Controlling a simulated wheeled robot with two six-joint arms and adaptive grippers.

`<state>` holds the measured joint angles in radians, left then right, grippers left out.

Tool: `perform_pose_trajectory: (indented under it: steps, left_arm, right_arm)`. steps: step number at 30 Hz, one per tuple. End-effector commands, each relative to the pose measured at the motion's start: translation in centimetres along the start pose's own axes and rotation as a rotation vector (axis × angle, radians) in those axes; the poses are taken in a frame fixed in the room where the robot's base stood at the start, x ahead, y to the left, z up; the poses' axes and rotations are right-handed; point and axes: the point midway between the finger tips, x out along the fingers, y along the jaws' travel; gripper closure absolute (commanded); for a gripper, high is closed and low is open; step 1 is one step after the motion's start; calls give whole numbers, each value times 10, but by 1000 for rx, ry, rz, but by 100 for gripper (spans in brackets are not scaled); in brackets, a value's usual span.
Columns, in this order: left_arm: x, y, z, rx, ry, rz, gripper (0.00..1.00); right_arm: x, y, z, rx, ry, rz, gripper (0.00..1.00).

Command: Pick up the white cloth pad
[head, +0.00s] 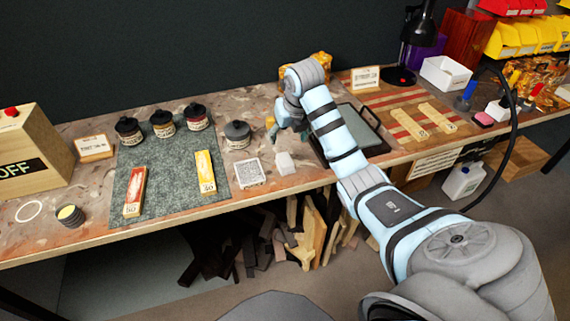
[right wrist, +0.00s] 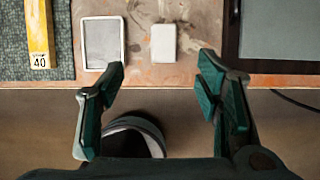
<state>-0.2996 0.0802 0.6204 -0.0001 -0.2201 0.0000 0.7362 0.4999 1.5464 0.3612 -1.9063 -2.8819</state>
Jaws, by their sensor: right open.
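The white cloth pad (head: 285,163) is a small white block lying flat near the front edge of the bench. In the right wrist view the pad (right wrist: 163,43) lies beyond my fingertips, roughly centred between them. My right gripper (head: 287,130) is open and empty, above the bench and apart from the pad. In the right wrist view the two dark green fingers of this gripper (right wrist: 160,72) are spread wide, nearer the bench's front edge. My left gripper is not in view.
A flat framed grey rectangle (head: 249,173) lies just left of the pad. A jar (head: 237,134) stands behind it. A grey mat (head: 170,185) holds wooden blocks and jars further left. A dark tray (head: 360,130) lies right of the pad. Wood pieces lie under the bench.

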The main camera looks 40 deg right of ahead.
Motion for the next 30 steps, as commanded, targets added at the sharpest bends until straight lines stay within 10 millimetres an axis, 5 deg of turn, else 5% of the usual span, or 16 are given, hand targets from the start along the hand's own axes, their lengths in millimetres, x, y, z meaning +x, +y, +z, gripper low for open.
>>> perform_pose_trajectory:
  steps: [7,19,27,30]
  left_arm:
    - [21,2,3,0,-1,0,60]
    - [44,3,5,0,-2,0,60]
    - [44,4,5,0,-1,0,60]
    - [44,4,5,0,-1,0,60]
  right_arm:
    - [67,0,-4,-6,6,0,42]
    - [133,-8,-10,-4,4,0,42]
    - [138,-8,-8,-5,1,-1,42]
    - [138,-8,-8,-5,2,-1,58]
